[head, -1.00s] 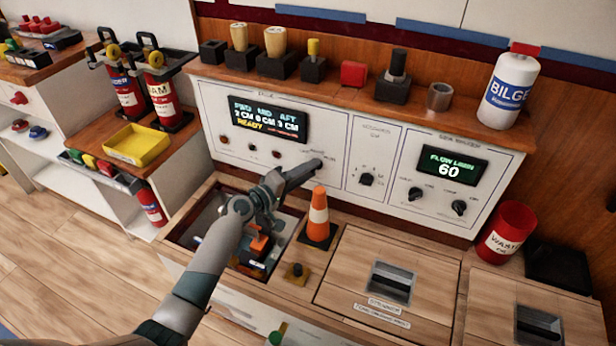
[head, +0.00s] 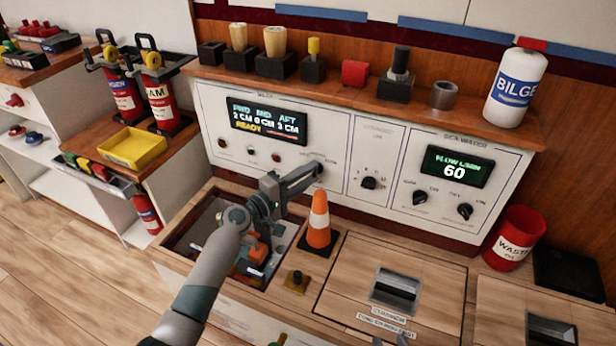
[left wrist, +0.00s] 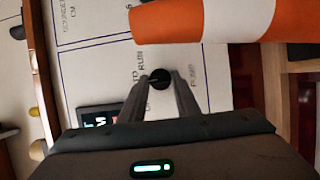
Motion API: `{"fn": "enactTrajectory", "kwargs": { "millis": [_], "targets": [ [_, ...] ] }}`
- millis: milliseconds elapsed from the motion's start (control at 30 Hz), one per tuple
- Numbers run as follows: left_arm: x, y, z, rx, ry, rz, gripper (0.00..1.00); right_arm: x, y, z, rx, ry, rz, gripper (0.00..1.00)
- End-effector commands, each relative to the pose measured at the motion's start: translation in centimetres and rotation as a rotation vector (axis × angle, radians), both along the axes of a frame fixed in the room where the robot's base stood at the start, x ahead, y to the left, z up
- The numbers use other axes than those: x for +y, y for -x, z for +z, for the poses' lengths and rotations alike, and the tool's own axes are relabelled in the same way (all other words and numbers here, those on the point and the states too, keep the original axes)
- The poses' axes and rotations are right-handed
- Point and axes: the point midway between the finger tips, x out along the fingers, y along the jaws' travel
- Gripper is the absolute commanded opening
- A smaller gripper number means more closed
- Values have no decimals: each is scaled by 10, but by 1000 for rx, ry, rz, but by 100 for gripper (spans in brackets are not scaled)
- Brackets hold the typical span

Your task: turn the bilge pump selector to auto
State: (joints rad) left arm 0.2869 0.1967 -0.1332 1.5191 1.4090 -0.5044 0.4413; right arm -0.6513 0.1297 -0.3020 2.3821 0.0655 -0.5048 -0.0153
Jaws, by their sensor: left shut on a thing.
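The bilge pump selector is a black round knob (left wrist: 160,77) on the white bilge panel (head: 215,112). In the left wrist view, lettering that seems to include RUN and PUMP surrounds it. My left gripper (head: 317,169) reaches the panel's lower right part in the head view and hides most of the knob. Its fingers also show in the left wrist view (left wrist: 161,84), shut on the knob. The knob's pointer direction is hidden. Grey tips at the bottom edge of the head view seem to be my right gripper (head: 390,340); the rest is cut off.
An orange and white cone (head: 319,220) stands close beside my left gripper. Below my left arm is an open hatch (head: 187,230). The bilge display (head: 268,122) reads READY. A sea water panel (head: 445,205) with two knobs is to the right.

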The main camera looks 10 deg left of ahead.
Motion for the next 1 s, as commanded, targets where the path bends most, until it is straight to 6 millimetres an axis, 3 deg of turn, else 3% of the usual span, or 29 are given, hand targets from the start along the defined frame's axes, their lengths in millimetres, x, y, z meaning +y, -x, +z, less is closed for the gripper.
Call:
{"fn": "enactTrajectory", "kwargs": {
  "millis": [267,300,367,400,767,1000],
  "targets": [
    [1,0,-1,1,0,3,7,0,0,0,-1,1,0,31],
    [1,0,-1,1,0,3,31,0,0,0,-1,1,0,31],
    [1,0,-1,1,0,2,46,0,0,0,-1,1,0,31],
    [1,0,-1,1,0,2,47,0,0,0,-1,1,0,31],
    [1,2,0,1,-1,1,47,0,0,0,1,0,1,31],
    [12,17,-1,1,-2,2,47,-1,1,-2,16,3,1,31]
  ]
}}
